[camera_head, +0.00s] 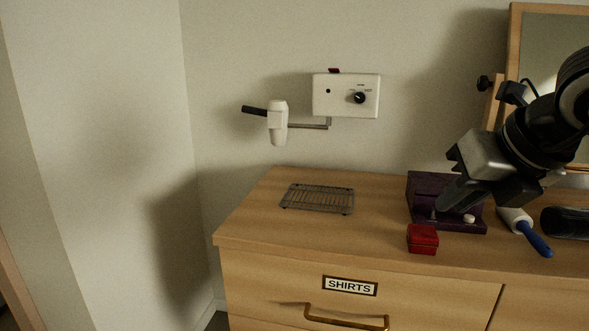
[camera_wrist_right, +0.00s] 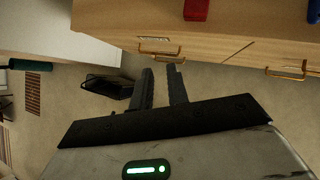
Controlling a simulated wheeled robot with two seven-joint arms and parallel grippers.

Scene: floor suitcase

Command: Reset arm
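My right gripper (camera_head: 450,178) is in the right of the head view, above the dresser top and in front of a dark purple stand. Its fingers also show in the right wrist view (camera_wrist_right: 162,85), with a narrow gap and nothing between them. They point over the floor in front of the dresser in that view. My left gripper is in neither view.
The wooden dresser (camera_head: 255,215) carries a wire rack (camera_head: 318,199), the purple stand (camera_head: 428,184), a red box (camera_head: 423,240) and a blue-handled roller (camera_head: 536,239). A mirror (camera_head: 514,40) stands at right. A white hairdryer (camera_head: 278,122) hangs on the wall. A black open container (camera_wrist_right: 108,87) lies on the floor.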

